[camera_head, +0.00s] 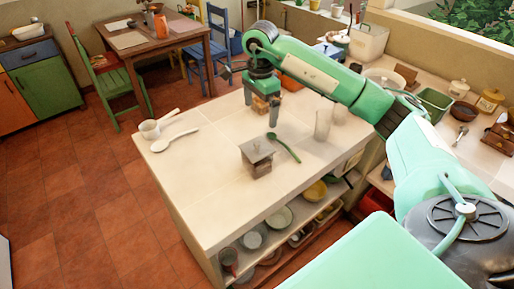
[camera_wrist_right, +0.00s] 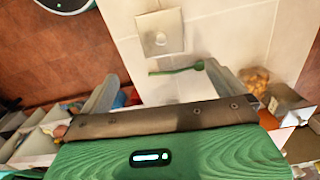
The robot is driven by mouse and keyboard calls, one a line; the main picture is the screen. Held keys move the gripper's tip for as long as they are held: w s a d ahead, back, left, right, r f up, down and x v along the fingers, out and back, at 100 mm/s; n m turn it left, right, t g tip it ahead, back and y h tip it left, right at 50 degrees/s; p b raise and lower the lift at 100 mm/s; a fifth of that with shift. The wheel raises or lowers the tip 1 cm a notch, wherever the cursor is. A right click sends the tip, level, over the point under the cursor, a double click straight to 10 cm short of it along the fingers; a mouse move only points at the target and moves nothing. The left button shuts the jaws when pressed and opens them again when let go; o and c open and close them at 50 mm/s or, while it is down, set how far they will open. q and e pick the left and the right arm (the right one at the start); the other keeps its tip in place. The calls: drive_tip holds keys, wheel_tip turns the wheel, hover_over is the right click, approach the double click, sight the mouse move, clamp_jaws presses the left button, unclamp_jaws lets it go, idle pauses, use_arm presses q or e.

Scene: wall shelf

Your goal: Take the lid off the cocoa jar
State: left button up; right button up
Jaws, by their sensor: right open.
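A small square-bodied brown jar (camera_head: 258,169) stands on the island counter, with a flat grey square lid (camera_head: 257,151) and knob on top. I take it for the cocoa jar; no label is readable. In the right wrist view the lid (camera_wrist_right: 160,33) shows from above at the top, still seated. Something brown shows around the fingertips in the head view. My left gripper is in neither view.
A green spoon (camera_head: 284,147) lies beside the jar, and a clear glass (camera_head: 323,124) stands to its right. A white pan (camera_head: 150,130) and white spoon (camera_head: 175,140) lie at the left. Containers with brown contents (camera_wrist_right: 258,82) stand near one finger. The front counter is clear.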

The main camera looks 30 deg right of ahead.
drive_tip(key=p, duration=0.2)
hover_over(258, 142)
wheel_tip(258, 142, down, 8)
drive_tip(key=shift+s+d+r, duration=0.1)
drive_tip(key=shift+s+d, duration=0.05)
drive_tip(key=shift+f+p, duration=0.25)
drive_tip(key=shift+p, duration=0.15)
drive_tip(key=f+p, duration=0.2)
drive_tip(key=f, duration=0.2)
drive_tip(key=shift+a+p, duration=0.2)
drive_tip(key=shift+p, duration=0.1)
drive_tip(key=shift+f, duration=0.4)
drive_tip(key=shift+w, duration=0.2)
drive_tip(key=c, duration=0.9)
